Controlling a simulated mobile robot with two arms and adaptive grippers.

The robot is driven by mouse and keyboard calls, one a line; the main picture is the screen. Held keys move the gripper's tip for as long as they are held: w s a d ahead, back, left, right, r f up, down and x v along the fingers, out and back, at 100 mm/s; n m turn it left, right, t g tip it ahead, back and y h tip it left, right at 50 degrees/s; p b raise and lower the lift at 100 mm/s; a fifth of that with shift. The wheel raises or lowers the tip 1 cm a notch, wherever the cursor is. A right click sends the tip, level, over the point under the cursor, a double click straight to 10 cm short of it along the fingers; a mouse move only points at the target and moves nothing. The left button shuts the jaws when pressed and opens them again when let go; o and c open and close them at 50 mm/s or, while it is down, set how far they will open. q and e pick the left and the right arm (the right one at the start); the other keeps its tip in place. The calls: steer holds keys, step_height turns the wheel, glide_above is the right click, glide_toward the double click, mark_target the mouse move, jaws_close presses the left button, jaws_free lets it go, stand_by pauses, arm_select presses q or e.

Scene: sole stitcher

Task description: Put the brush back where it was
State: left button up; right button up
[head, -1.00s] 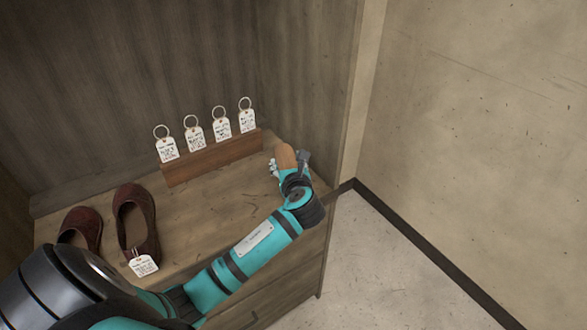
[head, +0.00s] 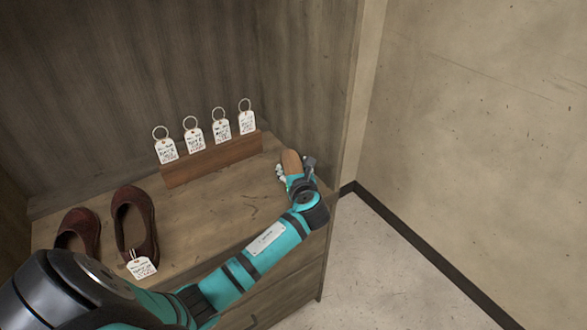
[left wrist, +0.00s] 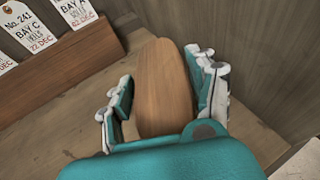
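The brush, a long rounded brown wooden piece, shows at the right end of the shelf in the head view (head: 291,162) and in the middle of the left wrist view (left wrist: 163,88). My left gripper (head: 295,171) has one finger on each side of it and is shut on it; its fingers also show in the left wrist view (left wrist: 162,95). The brush's lower part is hidden by my gripper. Whether the brush touches the shelf I cannot tell. My right gripper is not in view.
The wooden shelf (head: 215,200) is bare in the middle. A wooden rack (head: 212,160) with several ringed paper tags stands behind. Two dark red shoes stand at the left, one with a tag (head: 141,268). The shelf's right edge drops to the floor.

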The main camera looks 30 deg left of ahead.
arm_select(q)
steer(key=shift+o, duration=1.1)
steer(key=shift+r, duration=0.15)
steer(key=p+v, duration=0.1)
steer(key=v, duration=1.1)
steer(key=shift+d, duration=0.1)
